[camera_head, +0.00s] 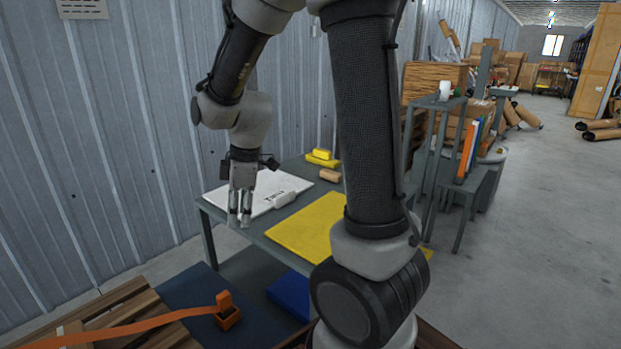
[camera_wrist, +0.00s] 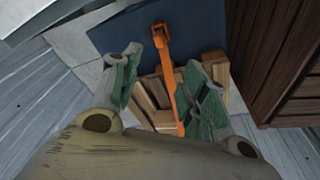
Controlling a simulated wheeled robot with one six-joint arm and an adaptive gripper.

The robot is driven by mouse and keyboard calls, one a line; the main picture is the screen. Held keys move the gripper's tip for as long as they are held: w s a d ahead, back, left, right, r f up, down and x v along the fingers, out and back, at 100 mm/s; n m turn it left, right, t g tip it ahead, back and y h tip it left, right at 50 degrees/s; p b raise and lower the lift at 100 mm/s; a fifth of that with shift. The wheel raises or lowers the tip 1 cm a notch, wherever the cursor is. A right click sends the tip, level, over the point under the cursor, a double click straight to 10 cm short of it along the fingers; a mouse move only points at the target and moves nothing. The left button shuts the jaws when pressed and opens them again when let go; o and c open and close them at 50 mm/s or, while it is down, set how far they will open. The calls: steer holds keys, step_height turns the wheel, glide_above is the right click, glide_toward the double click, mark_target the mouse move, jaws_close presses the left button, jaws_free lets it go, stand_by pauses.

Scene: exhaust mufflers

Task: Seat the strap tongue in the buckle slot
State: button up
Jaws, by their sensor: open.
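An orange strap (camera_head: 140,328) runs across the wooden pallet at the lower left to an orange buckle (camera_head: 229,317) on the dark blue mat. A small upright orange tab, seemingly the tongue (camera_head: 223,298), stands at the buckle; I cannot tell how it sits relative to the slot. My gripper (camera_head: 240,222) is open and empty, pointing down near the table's left corner, above and apart from the buckle. In the wrist view the strap (camera_wrist: 175,95) shows below and between my open fingers (camera_wrist: 165,80), with the buckle (camera_wrist: 161,42) beyond them.
The grey table (camera_head: 208,215) carries a white board (camera_head: 235,190), a yellow sheet (camera_head: 308,226) and small parts. A blue item (camera_head: 290,292) lies under it. The pallet (camera_head: 120,310) is at the front left. A corrugated wall (camera_head: 90,130) closes the left side.

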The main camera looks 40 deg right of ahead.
steer(key=s+d+r+m+t+h, duration=0.1)
steer(key=s+d+r+m, duration=0.3)
steer(key=s, duration=0.5)
steer(key=s+d+r+m+t, duration=0.1)
steer(key=s+d+r+m, duration=0.3)
steer(key=s+r+m, duration=0.5)
steer(key=shift+d+r+t+h, duration=0.2)
steer(key=shift+t+h, duration=0.2)
